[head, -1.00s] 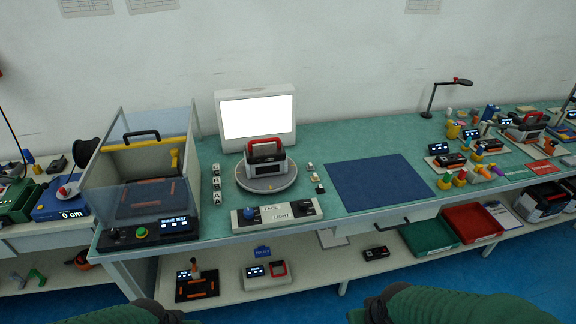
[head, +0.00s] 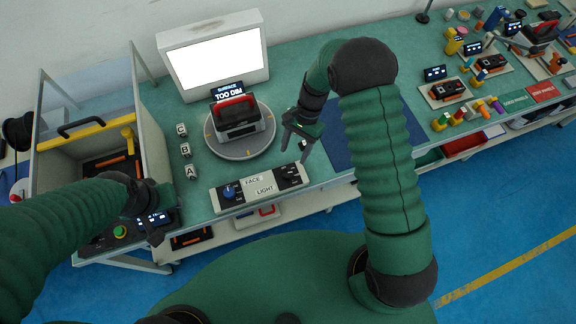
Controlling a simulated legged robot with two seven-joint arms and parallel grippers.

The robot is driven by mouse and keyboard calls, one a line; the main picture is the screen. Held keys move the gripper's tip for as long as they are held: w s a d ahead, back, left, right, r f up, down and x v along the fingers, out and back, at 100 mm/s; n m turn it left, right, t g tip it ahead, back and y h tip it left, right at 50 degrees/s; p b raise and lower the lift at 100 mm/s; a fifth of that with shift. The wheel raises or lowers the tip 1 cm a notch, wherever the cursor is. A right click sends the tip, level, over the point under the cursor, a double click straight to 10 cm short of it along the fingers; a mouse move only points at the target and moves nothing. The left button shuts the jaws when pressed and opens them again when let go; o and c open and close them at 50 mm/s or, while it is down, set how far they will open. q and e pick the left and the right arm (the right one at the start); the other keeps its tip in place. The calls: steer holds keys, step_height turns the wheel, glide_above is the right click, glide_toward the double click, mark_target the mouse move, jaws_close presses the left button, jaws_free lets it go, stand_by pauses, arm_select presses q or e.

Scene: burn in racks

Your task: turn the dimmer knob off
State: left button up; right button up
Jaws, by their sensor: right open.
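A pale control panel (head: 214,200) lies at the front of the green bench, with a "FACE" label (head: 252,181) and a "LIGHT" label (head: 265,189). A blue knob (head: 229,191) is at its left end and a black knob (head: 289,174) at its right end. I cannot tell how either knob is turned. My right gripper (head: 295,153) is open and empty, pointing down above the bench just behind the black knob, apart from it. My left gripper (head: 157,215) is over the "SHAKE TEST" box at the left; its fingers are too unclear to tell if open.
A red-and-black device (head: 236,118) sits on a round turntable (head: 212,143), with a "SURFACE TOO DIM" sign (head: 227,91) behind it. A lit white screen (head: 217,58) stands behind. Lettered blocks (head: 185,150) stand left. A bare blue mat (head: 337,120) lies right.

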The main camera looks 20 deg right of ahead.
mark_target(287, 172)
steer(key=x, duration=0.3)
steer(key=p+x, duration=0.1)
steer(key=x, duration=0.5)
steer(key=shift+w+d+f, duration=0.1)
steer(key=shift+w+d, duration=0.05)
steer(key=shift+w, duration=0.15)
steer(key=shift+s+f, duration=0.15)
steer(key=shift+f, duration=0.1)
steer(key=shift+s+r, duration=0.1)
steer(key=shift+c, duration=0.3)
jaws_close()
